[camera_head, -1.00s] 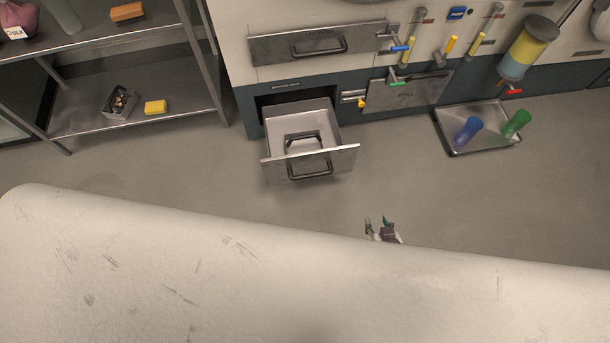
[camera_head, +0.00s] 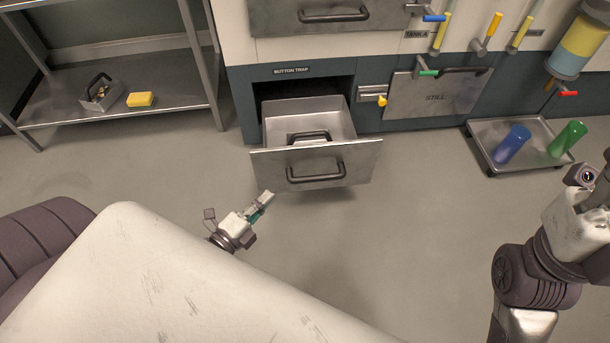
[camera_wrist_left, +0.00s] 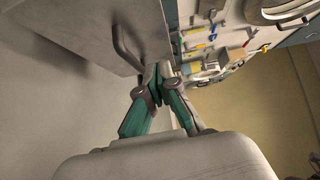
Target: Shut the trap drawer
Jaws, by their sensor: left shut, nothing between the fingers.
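The trap drawer (camera_head: 315,163) stands pulled out of its opening under the "BUTTON TRAP" label (camera_head: 291,70). Its metal front has a dark bar handle (camera_head: 316,173). A dark handle-shaped piece (camera_head: 309,136) shows inside the tray. My left gripper (camera_head: 268,196) is shut and empty, just in front of the drawer front's lower left corner. In the left wrist view its closed fingertips (camera_wrist_left: 160,73) are close to a grey panel with a bar handle (camera_wrist_left: 122,45); contact cannot be told. My right arm is at the right edge; its fingers (camera_head: 606,165) are largely cut off.
A closed drawer (camera_head: 320,17) sits above. To the right are a "STILL" panel (camera_head: 437,95), coloured-handled valves and a floor tray (camera_head: 484,133) with blue and green cups. A metal shelf (camera_head: 120,113) stands left. Floor before the drawer is clear.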

